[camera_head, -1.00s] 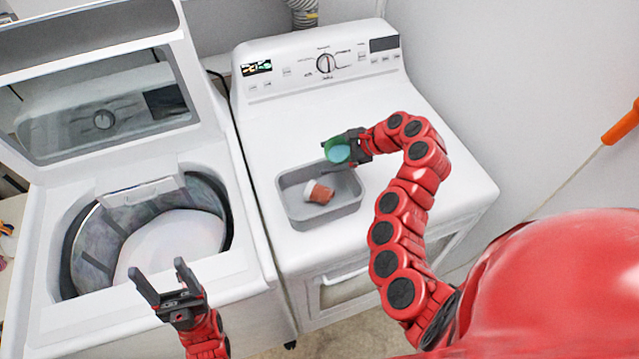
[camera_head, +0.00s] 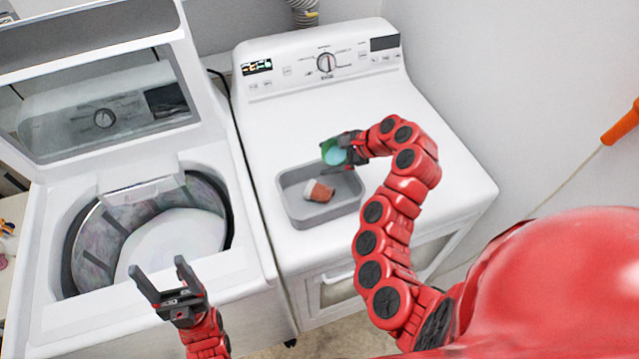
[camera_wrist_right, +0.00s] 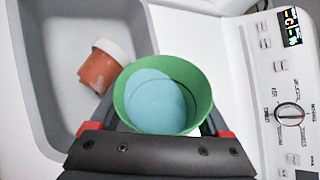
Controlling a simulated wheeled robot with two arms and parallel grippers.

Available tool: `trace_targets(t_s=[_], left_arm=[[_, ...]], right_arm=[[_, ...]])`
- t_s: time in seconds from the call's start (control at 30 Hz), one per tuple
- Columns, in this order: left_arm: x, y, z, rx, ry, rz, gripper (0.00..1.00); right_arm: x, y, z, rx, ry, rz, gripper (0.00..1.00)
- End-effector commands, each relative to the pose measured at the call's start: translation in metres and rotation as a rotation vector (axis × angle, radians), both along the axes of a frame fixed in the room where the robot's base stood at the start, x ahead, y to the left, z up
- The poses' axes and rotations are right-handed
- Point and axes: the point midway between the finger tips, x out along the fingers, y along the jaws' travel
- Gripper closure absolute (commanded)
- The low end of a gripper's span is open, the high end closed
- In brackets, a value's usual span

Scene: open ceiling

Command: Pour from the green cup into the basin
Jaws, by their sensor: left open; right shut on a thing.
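The green cup (camera_head: 334,152) has a light blue inside. My right gripper (camera_head: 345,148) is shut on it, above the back right rim of the grey basin (camera_head: 352,194). In the right wrist view the green cup (camera_wrist_right: 162,92) sits between the fingers with its open mouth toward the camera; a light blue disc shape shows inside. The basin (camera_wrist_right: 62,50) stands on the white dryer and holds an orange-brown and white cup (camera_head: 319,190) lying on its side. My left gripper (camera_head: 170,283) is open and empty in front of the washer.
The washer (camera_head: 255,265) at the left has its lid up and its drum open. The white dryer top (camera_head: 285,120) is clear behind the basin. A dryer control panel (camera_head: 325,62) rises at the back. An orange handle (camera_head: 622,122) is at the far right.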

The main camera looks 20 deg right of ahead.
Motion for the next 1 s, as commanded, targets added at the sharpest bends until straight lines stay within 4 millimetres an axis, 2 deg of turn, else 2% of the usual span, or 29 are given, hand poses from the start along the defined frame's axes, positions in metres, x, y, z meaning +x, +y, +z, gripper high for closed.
trace_targets(t_s=[1.0], left_arm=[[0.000,0.000,-0.013,0.000,0.000,0.000,0.31]], right_arm=[[0.000,0.001,-0.005,-0.120,-0.068,0.003,0.79]])
